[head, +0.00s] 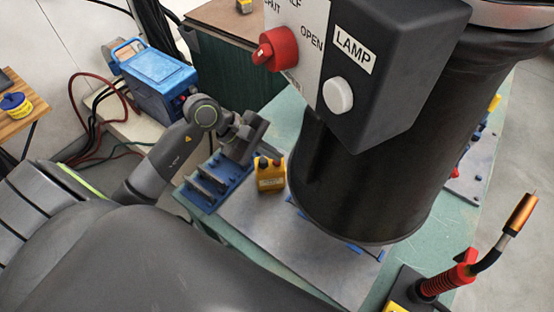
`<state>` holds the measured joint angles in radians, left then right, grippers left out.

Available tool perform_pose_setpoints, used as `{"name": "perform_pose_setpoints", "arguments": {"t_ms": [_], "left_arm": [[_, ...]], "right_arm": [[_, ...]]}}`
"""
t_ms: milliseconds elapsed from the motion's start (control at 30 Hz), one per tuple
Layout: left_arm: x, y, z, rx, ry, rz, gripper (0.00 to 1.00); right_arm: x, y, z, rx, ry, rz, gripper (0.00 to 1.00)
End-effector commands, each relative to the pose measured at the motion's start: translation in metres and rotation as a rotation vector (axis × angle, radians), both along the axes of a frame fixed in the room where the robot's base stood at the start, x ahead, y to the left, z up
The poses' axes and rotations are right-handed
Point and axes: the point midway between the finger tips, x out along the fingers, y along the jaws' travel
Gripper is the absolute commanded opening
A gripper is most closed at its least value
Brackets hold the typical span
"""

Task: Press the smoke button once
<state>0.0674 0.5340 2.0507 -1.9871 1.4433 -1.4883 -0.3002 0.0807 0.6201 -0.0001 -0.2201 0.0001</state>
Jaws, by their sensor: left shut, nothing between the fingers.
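A small yellow button box (271,180) stands on the table, with a dark button and a red button on top. Its label is too small to read, and I see no readable "smoke" marking anywhere. My left gripper (243,148) is shut and empty, just to the left of and behind the yellow box, above a blue fixture. It appears apart from the box. A dark box with a white button (338,95) marked LAMP hangs closer to me, beside a red knob (277,48) on a white plate marked OPEN. My right gripper is not in view.
A large black cylinder (375,185) stands right of the yellow box. A blue fixture (213,183) lies beneath my left gripper. A blue machine (156,75) with cables stands at the back left. A welding torch (462,270) stands at the right front.

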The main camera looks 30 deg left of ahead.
Motion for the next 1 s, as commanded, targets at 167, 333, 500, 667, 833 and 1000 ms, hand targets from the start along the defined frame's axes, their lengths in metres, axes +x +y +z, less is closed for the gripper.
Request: {"name": "perform_pose_setpoints", "arguments": {"t_ms": [167,333,500,667,833,1000], "left_arm": [[0.0001,0.0000,-0.0019,0.000,-0.001,-0.001,0.00],[0.0000,0.0000,-0.0032,0.000,0.000,0.000,0.00],[0.0000,0.0000,-0.0045,0.000,0.000,0.000,0.00],[0.0000,0.0001,-0.0057,0.000,0.000,0.000,0.00],[-0.0001,0.0001,-0.0053,0.000,0.001,-0.001,0.00],[-0.0001,0.0002,-0.0048,0.000,0.001,-0.001,0.00]], "right_arm": [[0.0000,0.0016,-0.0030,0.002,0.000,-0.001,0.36],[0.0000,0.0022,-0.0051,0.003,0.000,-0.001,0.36],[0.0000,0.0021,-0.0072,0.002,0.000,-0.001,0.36],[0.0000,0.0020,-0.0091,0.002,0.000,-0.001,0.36],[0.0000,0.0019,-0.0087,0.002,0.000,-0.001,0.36],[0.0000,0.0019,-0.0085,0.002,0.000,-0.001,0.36]]}}
